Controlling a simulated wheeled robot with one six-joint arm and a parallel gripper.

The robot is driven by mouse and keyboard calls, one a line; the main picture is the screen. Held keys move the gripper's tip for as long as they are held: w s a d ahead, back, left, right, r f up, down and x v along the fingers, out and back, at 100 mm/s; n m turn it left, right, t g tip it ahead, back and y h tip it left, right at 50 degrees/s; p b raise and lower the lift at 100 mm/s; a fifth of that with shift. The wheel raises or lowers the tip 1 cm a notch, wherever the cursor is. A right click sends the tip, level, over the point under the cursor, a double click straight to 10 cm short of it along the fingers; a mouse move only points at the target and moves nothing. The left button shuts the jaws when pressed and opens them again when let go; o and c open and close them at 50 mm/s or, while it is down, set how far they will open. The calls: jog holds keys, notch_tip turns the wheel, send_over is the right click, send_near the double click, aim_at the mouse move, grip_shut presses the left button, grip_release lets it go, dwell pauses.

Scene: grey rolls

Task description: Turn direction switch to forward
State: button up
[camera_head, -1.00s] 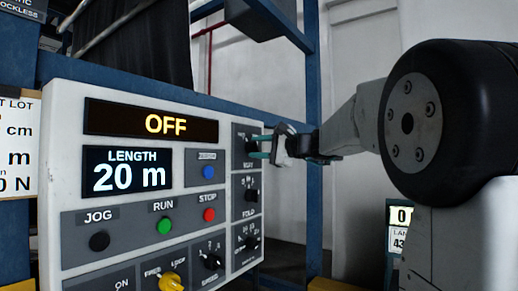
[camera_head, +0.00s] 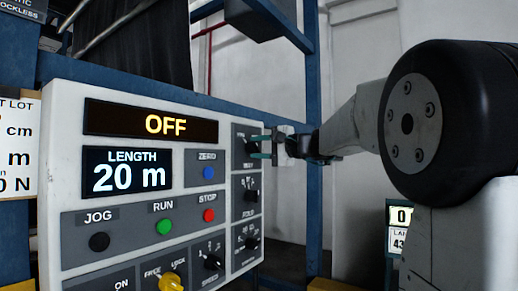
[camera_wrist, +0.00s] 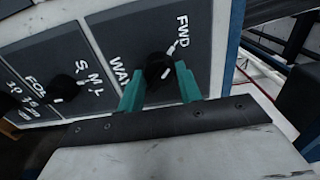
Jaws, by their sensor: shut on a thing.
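The direction switch is a black round knob on the upper right panel of the white control box; it shows in the wrist view (camera_wrist: 157,66), with the label FWD above right of it and a partly covered label to its left. White marks show on and beside the knob, but I cannot tell exactly where its pointer stands. My gripper (camera_wrist: 160,84) has its teal fingers on either side of the knob, shut on it. In the head view my gripper (camera_head: 262,147) reaches the panel from the right, its fingers one above the other.
Below the switch are a FOLD knob (camera_head: 250,196) and another knob (camera_head: 251,243). The box also carries a display reading OFF (camera_head: 152,121), a LENGTH 20 m display (camera_head: 126,172), push buttons and a yellow knob (camera_head: 171,282). A blue post (camera_head: 314,190) stands behind my gripper.

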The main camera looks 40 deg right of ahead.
jog(key=o, duration=1)
jog(key=v, duration=0.8)
